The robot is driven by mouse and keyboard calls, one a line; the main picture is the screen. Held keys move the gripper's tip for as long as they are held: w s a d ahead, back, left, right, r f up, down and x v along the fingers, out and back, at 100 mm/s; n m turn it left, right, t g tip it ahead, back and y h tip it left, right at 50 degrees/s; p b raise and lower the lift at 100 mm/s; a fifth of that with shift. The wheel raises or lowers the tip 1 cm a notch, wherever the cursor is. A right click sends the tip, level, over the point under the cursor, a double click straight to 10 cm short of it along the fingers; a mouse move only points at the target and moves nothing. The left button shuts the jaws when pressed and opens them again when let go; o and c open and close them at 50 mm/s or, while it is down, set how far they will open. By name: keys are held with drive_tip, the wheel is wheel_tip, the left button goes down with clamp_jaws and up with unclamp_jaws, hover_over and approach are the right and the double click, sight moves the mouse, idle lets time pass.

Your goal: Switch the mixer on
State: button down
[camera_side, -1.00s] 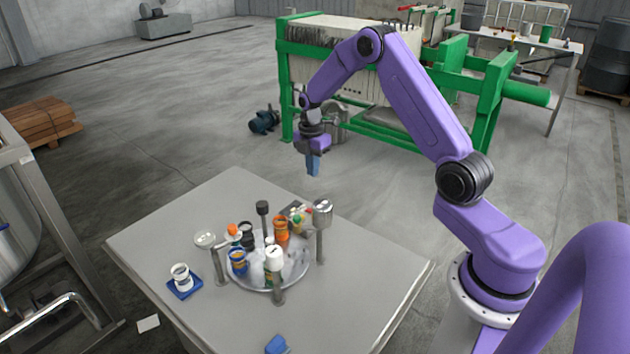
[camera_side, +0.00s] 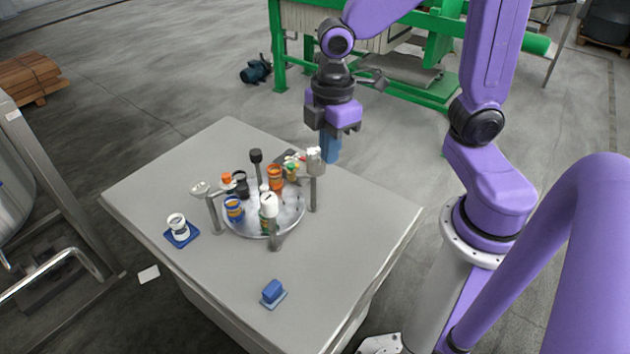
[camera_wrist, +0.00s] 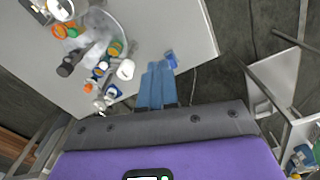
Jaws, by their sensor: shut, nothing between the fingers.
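My gripper (camera_side: 331,147) has two blue fingers pressed together, pointing down, with nothing between them. In the side view it hangs above the table's back right part, beyond the posts around the round tray. In the wrist view the fingers (camera_wrist: 157,85) show at the centre. A small blue block on a flat blue base (camera_side: 273,292) stands alone near the table's front edge; it also shows just beyond the fingertips in the wrist view (camera_wrist: 171,60). My gripper is apart from it. I cannot tell for sure which thing is the mixer or its switch.
A round tray (camera_side: 293,221) holds several bottles and jars, with metal posts around it. A white jar (camera_side: 177,224) stands on a blue pad at the table's left.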

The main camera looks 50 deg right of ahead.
drive_tip(key=s+d+m, duration=0.1)
drive_tip(key=s, duration=1)
drive_tip(key=shift+s+d+r, duration=0.4)
drive_tip(key=c, duration=1.6)
unclamp_jaws()
drive_tip(key=shift+s+d+m, duration=0.15)
drive_tip(key=shift+s+m, duration=0.15)
drive_tip(key=shift+s, duration=0.05)
drive_tip(key=o, duration=0.5)
drive_tip(key=shift+w, duration=0.1)
drive_tip(key=shift+o, duration=0.3)
drive_tip(key=w+a+m, duration=0.2)
drive_tip(key=w, duration=0.4)
drive_tip(key=shift+w+r, duration=0.15)
drive_tip(key=w+m, duration=0.2)
drive_tip(key=w, duration=0.5)
drive_tip(key=m, duration=0.9)
hover_over(303, 158)
wheel_tip(303, 158, down, 13)
wheel_tip(303, 158, down, 17)
drive_tip(key=shift+r, duration=0.2)
